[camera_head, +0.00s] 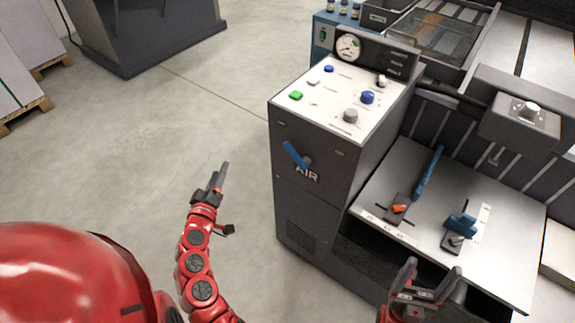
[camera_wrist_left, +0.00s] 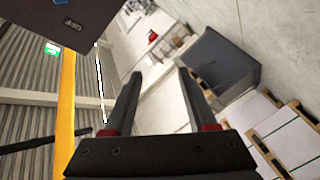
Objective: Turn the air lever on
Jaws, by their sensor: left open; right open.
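The air lever (camera_head: 294,155) is a blue handle on the front of the grey control cabinet (camera_head: 317,205), just above the white word AIR. It slants up and to the left from its pivot. My left gripper (camera_head: 224,167) is open and empty, to the left of the lever and apart from it. In the left wrist view its two fingers (camera_wrist_left: 159,75) are spread. That view shows a dark cabinet corner (camera_wrist_left: 62,27) with an OFF label and a small blue bit at the top edge. My right gripper (camera_head: 434,268) is open and empty at the lower right.
The cabinet's white top (camera_head: 335,95) carries coloured buttons, knobs and a gauge. Right of it is a white machine table (camera_head: 495,245) with blue-handled clamps. The concrete floor (camera_head: 150,130) left of the cabinet is clear. Pallets (camera_head: 28,112) stand far left.

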